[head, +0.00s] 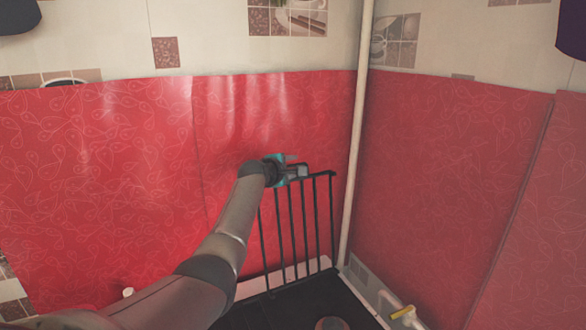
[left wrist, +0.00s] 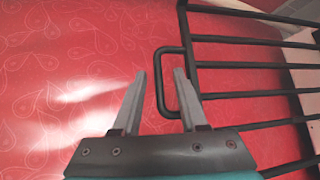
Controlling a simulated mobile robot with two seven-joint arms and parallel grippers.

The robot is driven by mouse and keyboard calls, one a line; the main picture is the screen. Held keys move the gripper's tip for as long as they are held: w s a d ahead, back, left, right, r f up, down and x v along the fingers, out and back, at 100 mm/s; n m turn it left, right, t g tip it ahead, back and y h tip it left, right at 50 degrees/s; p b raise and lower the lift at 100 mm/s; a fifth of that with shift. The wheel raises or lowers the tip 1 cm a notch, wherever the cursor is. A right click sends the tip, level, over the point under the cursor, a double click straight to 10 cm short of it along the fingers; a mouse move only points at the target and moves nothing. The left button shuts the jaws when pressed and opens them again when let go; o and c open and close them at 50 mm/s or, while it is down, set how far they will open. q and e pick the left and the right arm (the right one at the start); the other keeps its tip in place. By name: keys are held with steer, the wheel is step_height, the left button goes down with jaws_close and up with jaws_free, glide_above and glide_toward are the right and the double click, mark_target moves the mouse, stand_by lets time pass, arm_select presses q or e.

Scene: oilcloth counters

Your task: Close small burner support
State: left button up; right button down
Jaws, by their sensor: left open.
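The small burner support (head: 304,215) is a black rack of parallel bars. In the head view it stands upright at the back of the dark stove, in front of the red oilcloth wall. My left gripper (head: 296,168) is at its upper edge, with the jaws open. In the left wrist view, the support (left wrist: 250,67) fills the right side, with a small loop handle (left wrist: 159,68) on its edge. The left gripper's fingers (left wrist: 160,73) straddle the outer bar of this loop, one on each side. Whether they touch it cannot be told. My right gripper is not in view.
The red oilcloth (head: 120,180) covers the walls close behind the support. A pale vertical pipe (head: 355,130) stands in the corner, just right of the rack. A pipe with a yellow valve handle (head: 402,312) is at the lower right. The dark stove top (head: 290,308) lies below.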

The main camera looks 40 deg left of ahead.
arm_select(q)
steer(key=shift+w, duration=0.1)
steer(key=shift+c, duration=0.3)
jaws_close()
stand_by(1.2)
